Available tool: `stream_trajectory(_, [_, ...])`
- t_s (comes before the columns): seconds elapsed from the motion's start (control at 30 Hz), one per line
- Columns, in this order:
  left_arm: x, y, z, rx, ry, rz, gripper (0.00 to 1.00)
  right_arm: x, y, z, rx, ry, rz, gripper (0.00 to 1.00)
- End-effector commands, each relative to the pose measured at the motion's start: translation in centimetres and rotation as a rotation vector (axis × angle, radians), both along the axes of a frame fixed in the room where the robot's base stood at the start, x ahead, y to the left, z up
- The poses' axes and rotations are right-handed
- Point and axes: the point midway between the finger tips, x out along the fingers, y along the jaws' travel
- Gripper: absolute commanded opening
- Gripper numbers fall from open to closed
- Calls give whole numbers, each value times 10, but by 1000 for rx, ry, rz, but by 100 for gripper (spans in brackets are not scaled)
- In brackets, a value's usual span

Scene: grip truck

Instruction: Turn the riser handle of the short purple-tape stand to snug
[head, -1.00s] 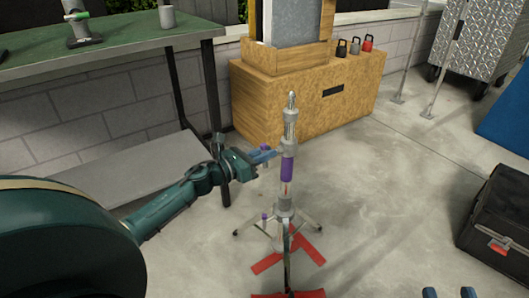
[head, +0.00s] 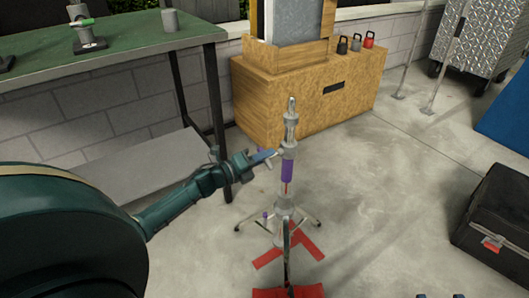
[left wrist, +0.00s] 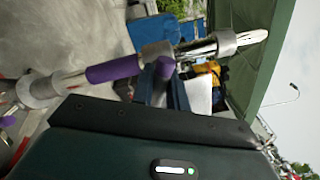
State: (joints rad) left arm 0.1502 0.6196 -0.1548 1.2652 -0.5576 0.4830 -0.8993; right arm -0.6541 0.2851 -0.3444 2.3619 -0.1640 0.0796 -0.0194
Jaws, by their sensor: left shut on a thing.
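The short stand (head: 290,130) is upright on the floor, a grey tube with a purple tape band (head: 287,171) and spread legs. My left gripper (head: 267,155) is at the stand's upper collar, left of the column, shut on the riser handle. In the left wrist view the purple handle end (left wrist: 164,68) shows between the blue fingers, beside the collar (left wrist: 157,52); the fingers hide the rest of it. Two blue fingertips of my right gripper (head: 441,296) barely show at the bottom edge, apart and empty.
A lower purple knob (head: 265,215) sits near the stand's legs. Red pieces (head: 303,247) lie around the base. A green table (head: 130,50) is at left, a wooden cabinet (head: 290,100) behind, a black case (head: 503,215) at right. Floor between stand and case is clear.

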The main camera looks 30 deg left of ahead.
Motion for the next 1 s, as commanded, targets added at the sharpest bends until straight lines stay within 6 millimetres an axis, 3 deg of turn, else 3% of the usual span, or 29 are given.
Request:
stream_trajectory(0.5, [0, 0, -2, -358, 149, -1, 0, -3, -2, -3, -46, 27, -19, 36])
stream_trajectory(1.0, [0, 0, -4, -454, 188, -2, 0, 0, -7, -3, -52, 68, -38, 36])
